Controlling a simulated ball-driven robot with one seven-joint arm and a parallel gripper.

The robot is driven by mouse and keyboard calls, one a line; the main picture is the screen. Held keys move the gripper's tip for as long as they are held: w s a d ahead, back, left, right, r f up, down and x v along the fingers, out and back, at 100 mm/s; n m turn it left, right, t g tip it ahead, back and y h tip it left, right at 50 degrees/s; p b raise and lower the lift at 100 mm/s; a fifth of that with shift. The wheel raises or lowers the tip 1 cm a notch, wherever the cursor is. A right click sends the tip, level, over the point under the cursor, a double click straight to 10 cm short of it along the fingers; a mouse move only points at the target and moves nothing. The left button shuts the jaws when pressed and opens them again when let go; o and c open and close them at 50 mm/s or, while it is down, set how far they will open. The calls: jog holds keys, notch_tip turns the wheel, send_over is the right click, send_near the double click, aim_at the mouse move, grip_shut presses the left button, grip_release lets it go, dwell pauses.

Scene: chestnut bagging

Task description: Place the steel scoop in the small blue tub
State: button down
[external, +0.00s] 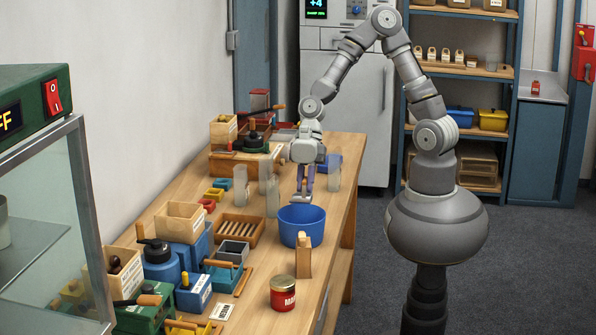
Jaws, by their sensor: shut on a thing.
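The small blue tub (302,232) stands on the wooden bench near its right edge. My gripper (305,192) hangs pointing down just above the tub's back rim. Its fingers are shut on a small greyish thing that looks like the steel scoop. The fingers hide most of it, and its shape is too small to make out clearly. From this angle I cannot tell whether its lower end is above or inside the tub.
A slatted wooden tray (237,232) and clear containers (272,195) are left and behind.

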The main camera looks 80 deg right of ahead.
notch_tip(320, 180, down, 11)
jog(key=b, duration=0.4)
jog(key=shift+f, duration=0.15)
jog(key=shift+f+b, duration=0.2)
jog(key=shift+b, duration=0.1)
jog(key=c, duration=1.1)
grip_release()
jog(key=shift+r, duration=0.1)
jog(key=shift+r+p, duration=0.25)
jog(key=shift+p, duration=0.1)
jog(key=p+v, duration=0.5)
jog(key=v, duration=0.6)
jog(key=shift+d+r, duration=0.25)
jog(key=shift+r, duration=0.1)
